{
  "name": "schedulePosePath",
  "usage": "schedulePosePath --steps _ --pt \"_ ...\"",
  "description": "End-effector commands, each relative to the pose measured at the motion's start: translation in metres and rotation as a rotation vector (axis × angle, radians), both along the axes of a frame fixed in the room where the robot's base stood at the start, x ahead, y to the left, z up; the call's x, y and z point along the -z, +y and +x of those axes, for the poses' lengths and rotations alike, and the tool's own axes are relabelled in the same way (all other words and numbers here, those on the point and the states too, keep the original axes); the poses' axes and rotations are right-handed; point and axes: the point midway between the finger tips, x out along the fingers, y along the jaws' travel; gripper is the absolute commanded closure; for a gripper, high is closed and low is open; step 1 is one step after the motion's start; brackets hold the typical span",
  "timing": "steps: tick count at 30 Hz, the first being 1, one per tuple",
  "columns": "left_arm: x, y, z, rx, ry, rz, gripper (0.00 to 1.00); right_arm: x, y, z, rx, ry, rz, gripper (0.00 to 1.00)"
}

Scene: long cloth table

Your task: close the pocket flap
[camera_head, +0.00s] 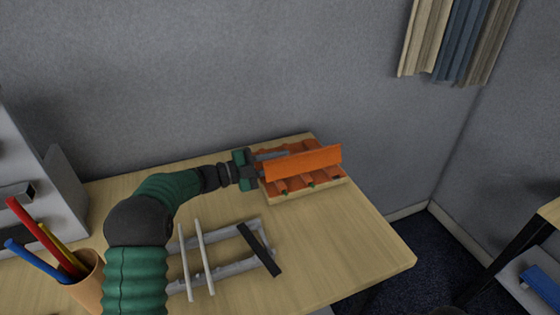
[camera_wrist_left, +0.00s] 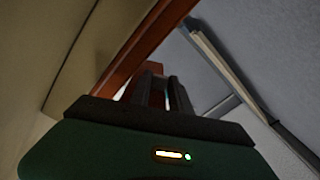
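An orange pocket (camera_head: 262,149) sits on a light wooden base (camera_head: 318,192) at the far right part of the table. Its flat orange flap (camera_head: 305,162) stands raised along its length. My left gripper (camera_head: 272,156) is at the pocket's left end, with its grey fingers reaching in behind the flap. In the left wrist view, the dark fingers (camera_wrist_left: 163,90) are beside a red-brown strip (camera_wrist_left: 150,40), probably part of the pocket or flap. I cannot tell whether they touch it or how far apart they are. My right gripper is out of view.
A grey frame with white rods and a black bar (camera_head: 258,250) lies in front of the pocket. A cup (camera_head: 88,283) with colored sticks and a grey rack (camera_head: 45,180) stand at left. The table's right front corner (camera_head: 385,255) is clear. Cloths (camera_head: 455,40) hang at upper right.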

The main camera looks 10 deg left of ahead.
Motion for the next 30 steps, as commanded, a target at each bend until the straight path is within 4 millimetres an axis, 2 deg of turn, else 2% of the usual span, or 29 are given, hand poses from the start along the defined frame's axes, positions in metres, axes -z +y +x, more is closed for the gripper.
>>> schedulePosePath --steps 8,14,30 --pt "0.002 0.000 -0.001 0.002 -0.001 0.005 1.00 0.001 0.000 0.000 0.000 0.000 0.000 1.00" --pt "0.002 -0.002 -0.003 0.003 -0.046 0.034 1.00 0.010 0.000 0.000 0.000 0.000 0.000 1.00" --pt "-0.004 -0.011 -0.016 0.004 -0.351 0.243 1.00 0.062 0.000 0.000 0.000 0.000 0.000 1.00"
